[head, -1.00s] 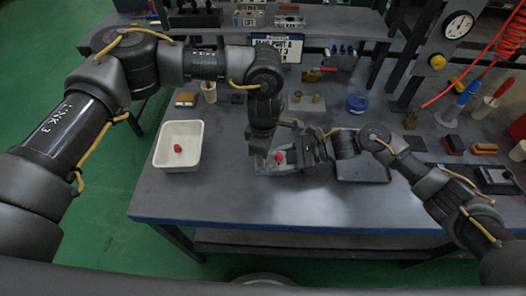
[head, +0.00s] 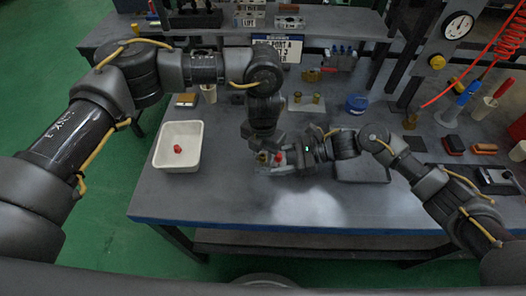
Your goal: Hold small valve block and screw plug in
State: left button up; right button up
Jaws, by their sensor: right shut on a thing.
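The small valve block (head: 283,171) is a grey piece low over the middle of the table, mostly covered by my grippers. My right gripper (head: 290,158), coming from the right, is shut on it. A red part (head: 279,158) shows at the block, between the two grippers; I cannot tell how it is seated. My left gripper (head: 263,148) points down from above, just left of the red part. A small brass-coloured spot (head: 263,158) shows at its tip. Its fingers are too small and dark to tell whether they are open or shut.
A white tray (head: 160,159) with a red plug (head: 178,149) stands at the left. A grey plate (head: 363,170) lies right of the grippers, under my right arm. A blue round container (head: 357,103) and brass fittings (head: 317,99) stand behind. The front table is clear.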

pick_arm(q)
jog(key=shift+n, duration=0.4)
jog(key=shift+c, duration=0.5)
grip_shut()
jog(key=m, duration=0.4)
jog(key=shift+m, duration=0.4)
jog(key=m, duration=1.1)
jog(key=shift+s, duration=0.1)
jog(key=m, duration=0.6)
jog(key=shift+o, duration=1.9)
grip_release()
